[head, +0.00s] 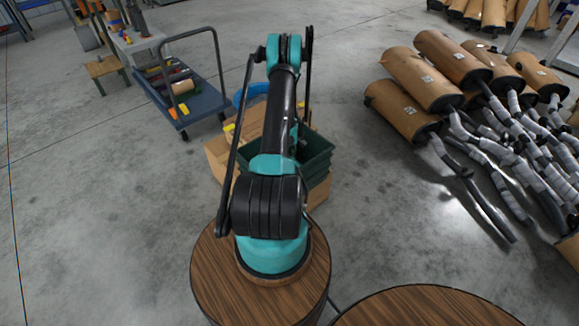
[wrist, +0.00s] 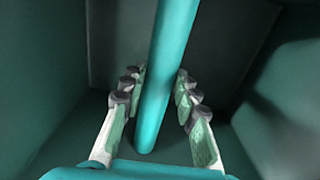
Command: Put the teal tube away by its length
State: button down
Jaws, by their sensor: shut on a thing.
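The teal tube (wrist: 171,55) runs long and straight between my fingers in the wrist view, from the top edge down to near the palm. My gripper (wrist: 158,88) is shut on it, with one grey-and-pale-green finger on each side. Dark green walls of a bin (wrist: 45,55) surround the tube and fingers. In the head view a dark green bin (head: 317,150) stands beyond my arm's base, partly hidden by my arm. My gripper and the tube cannot be made out in the head view.
Cardboard boxes (head: 218,160) and a blue round container (head: 252,92) stand around the bin. A blue cart (head: 192,103) with tools is at the upper left. Many brown mufflers (head: 430,72) with wrapped pipes lie at the right. Open concrete floor lies left.

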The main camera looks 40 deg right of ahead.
jog(key=shift+f, duration=3.15)
jog(key=c, duration=1.2)
grip_release()
jog(key=shift+o, duration=0.2)
jog(key=shift+r, duration=0.1)
